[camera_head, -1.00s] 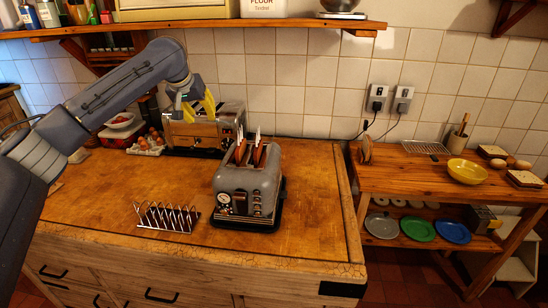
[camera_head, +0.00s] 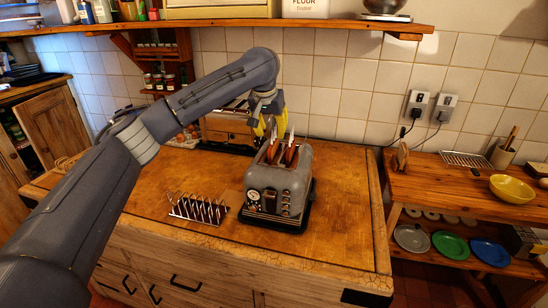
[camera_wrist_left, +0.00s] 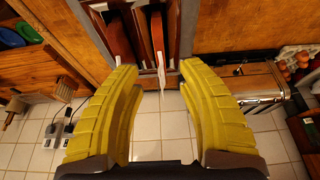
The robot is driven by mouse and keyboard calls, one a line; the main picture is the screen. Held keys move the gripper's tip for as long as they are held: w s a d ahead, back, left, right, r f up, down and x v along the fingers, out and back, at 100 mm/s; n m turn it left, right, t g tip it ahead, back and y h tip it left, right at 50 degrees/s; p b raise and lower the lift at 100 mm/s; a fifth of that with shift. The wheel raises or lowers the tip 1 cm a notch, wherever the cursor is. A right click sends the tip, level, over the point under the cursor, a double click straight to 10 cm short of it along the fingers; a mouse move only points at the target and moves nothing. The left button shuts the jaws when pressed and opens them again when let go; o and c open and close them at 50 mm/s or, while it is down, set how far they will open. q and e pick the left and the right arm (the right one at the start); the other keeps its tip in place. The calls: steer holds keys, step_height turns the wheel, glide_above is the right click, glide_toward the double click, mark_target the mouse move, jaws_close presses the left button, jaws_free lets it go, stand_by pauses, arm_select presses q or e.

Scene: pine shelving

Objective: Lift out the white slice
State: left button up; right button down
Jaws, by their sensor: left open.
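The grey toaster (camera_head: 262,178) stands on the wooden counter. Two brown slices stand upright in its slots, the nearer-left slice (camera_head: 271,153) and the right slice (camera_head: 291,155). Thin white pointed pieces show at their tops; I cannot tell which slice is the white one. My left gripper (camera_head: 270,118), with yellow fingers, is open and empty just above and behind the toaster. In the left wrist view, the open fingers (camera_wrist_left: 160,80) are spread on either side of a white tip, with the slices (camera_wrist_left: 157,38) beyond. My right gripper is not in view.
A metal toast rack (camera_head: 198,208) stands on the counter left of the toaster. A second, wooden-fronted appliance (camera_head: 228,130) stands behind near the tiled wall. A lower shelf unit on the right holds a yellow bowl (camera_head: 513,189) and plates. The front of the counter is clear.

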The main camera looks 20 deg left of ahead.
mark_target(273, 143)
arm_select(q)
steer(key=shift+x, duration=4.15)
steer(key=shift+w, duration=0.1)
jaws_close()
